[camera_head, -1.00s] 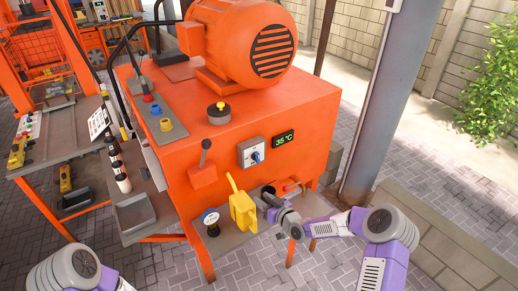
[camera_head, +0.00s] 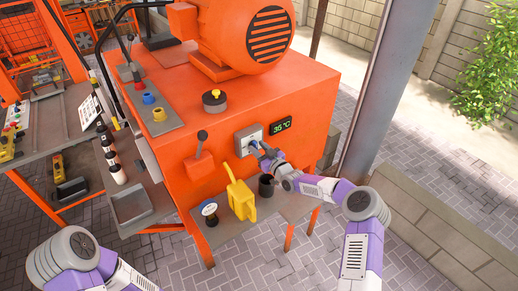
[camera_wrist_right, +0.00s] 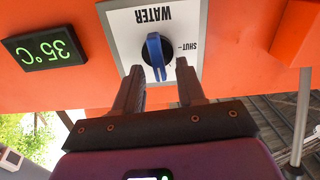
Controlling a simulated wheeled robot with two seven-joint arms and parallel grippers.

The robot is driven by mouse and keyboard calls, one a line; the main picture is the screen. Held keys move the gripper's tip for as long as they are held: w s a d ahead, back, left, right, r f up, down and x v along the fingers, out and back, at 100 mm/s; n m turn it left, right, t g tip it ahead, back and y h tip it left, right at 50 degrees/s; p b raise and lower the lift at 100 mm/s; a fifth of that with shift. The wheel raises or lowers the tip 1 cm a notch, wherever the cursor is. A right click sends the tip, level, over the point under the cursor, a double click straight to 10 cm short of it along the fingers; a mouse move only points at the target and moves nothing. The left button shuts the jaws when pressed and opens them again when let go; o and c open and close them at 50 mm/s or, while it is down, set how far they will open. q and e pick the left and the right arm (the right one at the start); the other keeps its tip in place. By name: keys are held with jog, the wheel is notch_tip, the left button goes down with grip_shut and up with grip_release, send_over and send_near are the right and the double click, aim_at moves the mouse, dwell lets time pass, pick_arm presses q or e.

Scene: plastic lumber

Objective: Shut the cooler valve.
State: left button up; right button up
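The valve is a blue knob (camera_wrist_right: 155,55) on a white plate (camera_wrist_right: 188,18) marked WATER and SHUT, on the front of the orange machine. The wrist view shows it upside down. The knob's bar stands roughly vertical there, and the SHUT mark is off to its right. The plate also shows in the head view (camera_head: 243,137). My right gripper (camera_wrist_right: 158,70) is open, with one fingertip on each side of the bar's near end; I cannot tell whether they touch it. In the head view the right gripper (camera_head: 263,150) partly covers the knob. My left gripper is out of view; only its arm shows.
An orange lever box (camera_head: 200,170) is left of the plate.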

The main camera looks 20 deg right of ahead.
jog(key=shift+w, duration=0.15)
grip_shut()
